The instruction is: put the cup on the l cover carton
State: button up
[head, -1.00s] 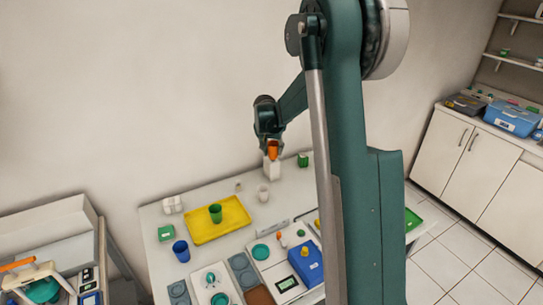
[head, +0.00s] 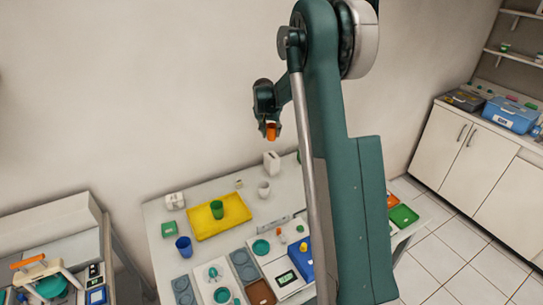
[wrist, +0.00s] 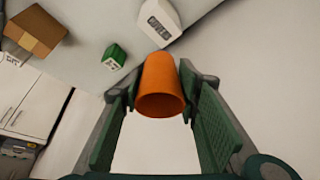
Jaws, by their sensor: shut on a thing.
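An orange cup (head: 271,132) is held in my gripper (head: 270,124), high above the back of the table and clear of it. In the wrist view the orange cup (wrist: 161,88) sits between the two green fingers (wrist: 158,100), its open rim facing the camera. A white carton (head: 271,161) stands at the table's back edge, below the cup in the head view. In the wrist view this white carton (wrist: 160,22) has dark lettering that I cannot read surely; whether it is the l cover carton I cannot tell.
A small green carton (wrist: 114,57) and a brown box (wrist: 35,32) are near the white carton. A white cup (head: 264,189) stands in front of it. A yellow tray (head: 235,225) bears a green cup (head: 217,209); a blue cup (head: 184,247) stands left of it.

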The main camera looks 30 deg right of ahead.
aim_at(271, 140)
jog(key=shift+f, duration=3.1)
jog(key=shift+f, duration=0.1)
jog(key=shift+f, duration=1.75)
jog(key=shift+f, duration=0.15)
jog(key=shift+o, duration=1.3)
jog(key=o, duration=0.4)
jog(key=shift+o, duration=0.2)
